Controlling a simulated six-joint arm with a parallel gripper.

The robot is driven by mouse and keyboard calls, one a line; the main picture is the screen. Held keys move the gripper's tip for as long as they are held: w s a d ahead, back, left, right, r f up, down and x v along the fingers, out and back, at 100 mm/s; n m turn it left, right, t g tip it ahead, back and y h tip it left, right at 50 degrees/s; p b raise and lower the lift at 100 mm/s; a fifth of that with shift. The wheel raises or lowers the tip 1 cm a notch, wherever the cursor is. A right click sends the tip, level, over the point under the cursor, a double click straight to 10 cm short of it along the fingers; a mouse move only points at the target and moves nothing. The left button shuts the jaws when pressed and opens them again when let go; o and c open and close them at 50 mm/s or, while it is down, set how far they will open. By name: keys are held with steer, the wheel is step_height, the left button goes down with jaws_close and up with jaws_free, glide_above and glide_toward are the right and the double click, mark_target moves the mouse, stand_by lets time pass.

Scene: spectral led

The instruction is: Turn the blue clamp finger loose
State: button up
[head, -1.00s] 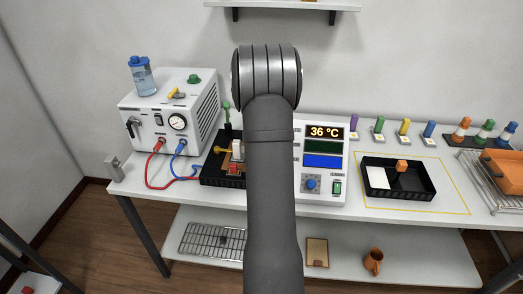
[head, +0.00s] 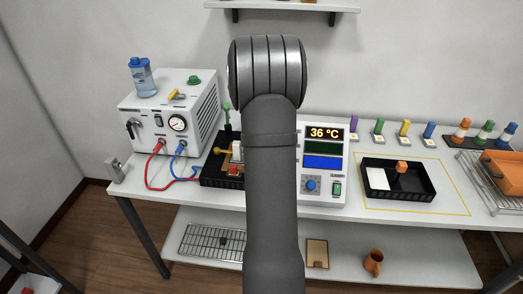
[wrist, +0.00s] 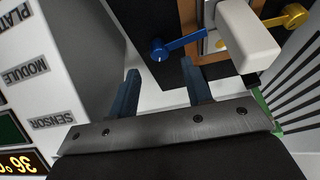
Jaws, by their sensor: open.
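The blue clamp finger (wrist: 182,45) shows in the wrist view, with its round pivot at the left and its arm reaching right to the edge of a copper-coloured frame (wrist: 207,75). In the head view it is hidden behind my arm. My gripper (wrist: 162,68) is open and empty, its two dark blue fingers just below the blue clamp finger in the picture. I cannot tell whether they touch it. A yellow clamp finger (wrist: 283,19) lies at the upper right, and it also shows in the head view (head: 221,151).
A white block (wrist: 246,36) stands over the frame, close right of my gripper. The grey panel instrument (head: 324,160) stands right of the black fixture (head: 210,175). The pump box (head: 172,113), with red and blue hoses, is left. A black tray (head: 430,186) lies further right.

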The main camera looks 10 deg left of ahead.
steer(key=v, duration=1.3)
steer(key=shift+m+h, duration=0.3)
steer(key=shift+m, duration=0.4)
steer(key=x, duration=1.1)
steer(key=a+x, duration=0.1)
steer(key=x, duration=0.5)
steer(key=shift+f, duration=0.3)
jaws_close()
